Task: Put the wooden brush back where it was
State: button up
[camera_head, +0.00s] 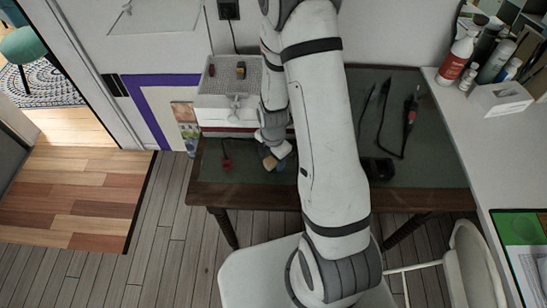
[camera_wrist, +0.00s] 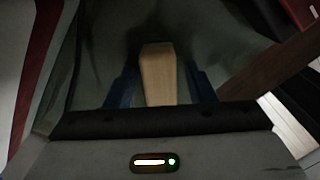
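The wooden brush (camera_wrist: 157,72) shows in the wrist view as a pale wooden block between the two blue fingers of my gripper (camera_wrist: 160,86). The fingers stand close on both sides of it; whether they press on it is too dark to tell. In the head view, my gripper (camera_head: 271,160) is low over the front left part of the dark table, and a tan bit of the brush (camera_head: 283,150) shows beside it. The brush's lower end and any bristles are hidden.
The dark-topped table (camera_head: 425,165) bears a red item (camera_head: 226,160) left of my gripper and a cabled tool (camera_head: 409,112) at right. A white box (camera_head: 216,100) with small items stands at the back left. A white chair (camera_head: 468,262) is in front at right.

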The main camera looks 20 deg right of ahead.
notch_tip(320, 180, up, 12)
jog(key=s+r+m+t, duration=0.1)
jog(key=s+r+m, duration=0.6)
jog(key=r+m, duration=0.2)
jog(key=s+r+m+t, duration=0.2)
jog(key=s+r+m, duration=0.5)
jog(key=m, duration=0.7)
notch_tip(320, 180, up, 3)
jog(key=shift+d+f, duration=0.15)
jog(key=shift+c, duration=0.2)
